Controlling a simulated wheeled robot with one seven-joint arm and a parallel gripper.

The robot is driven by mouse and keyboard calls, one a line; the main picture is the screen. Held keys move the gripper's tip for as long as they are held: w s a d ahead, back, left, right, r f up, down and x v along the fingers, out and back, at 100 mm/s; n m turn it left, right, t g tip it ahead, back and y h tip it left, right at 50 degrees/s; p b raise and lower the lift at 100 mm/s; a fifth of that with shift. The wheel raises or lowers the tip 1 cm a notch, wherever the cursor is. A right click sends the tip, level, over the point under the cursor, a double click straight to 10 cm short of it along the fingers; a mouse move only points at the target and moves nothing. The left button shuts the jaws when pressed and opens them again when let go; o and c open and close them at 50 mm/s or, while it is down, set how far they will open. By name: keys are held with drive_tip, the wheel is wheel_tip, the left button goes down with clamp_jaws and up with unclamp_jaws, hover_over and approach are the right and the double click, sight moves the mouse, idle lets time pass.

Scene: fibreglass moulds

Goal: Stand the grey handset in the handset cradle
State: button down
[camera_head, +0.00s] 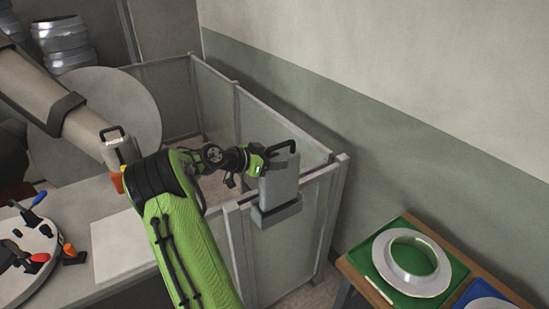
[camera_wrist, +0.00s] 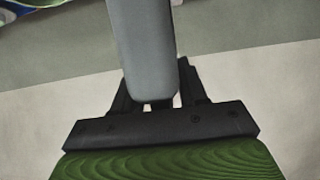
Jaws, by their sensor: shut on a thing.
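The grey handset (camera_head: 281,180) is a flat, upright slab at the partition's front corner. Its upper end is at my gripper (camera_head: 268,159), which is shut on it. In the wrist view the handset (camera_wrist: 147,45) sits between the dark fingers (camera_wrist: 150,103) and runs out of the top of the picture. A wider grey block, seemingly the handset cradle (camera_head: 276,213), is at the partition's top rail, directly below the handset. The handset's lower end meets the block in the head view; I cannot tell how deep it sits.
Grey partition panels (camera_head: 215,105) with posts stand around and behind my gripper. At lower right a wooden table (camera_head: 350,270) bears a green tray (camera_head: 386,272) with a pale ring mould (camera_head: 437,285). A bench with tools (camera_head: 35,250) is at left.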

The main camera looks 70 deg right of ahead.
drive_tip(key=shift+f+b, duration=2.45)
drive_tip(key=shift+f, duration=0.1)
drive_tip(key=c, duration=0.5)
unclamp_jaws()
drive_tip(key=shift+w+a, duration=0.1)
drive_tip(key=shift+w, duration=0.05)
approach(274, 174)
drive_tip(key=w+a, duration=0.2)
drive_tip(key=w, duration=0.2)
drive_tip(key=shift+d+r, duration=0.1)
drive_tip(key=shift+r, duration=0.2)
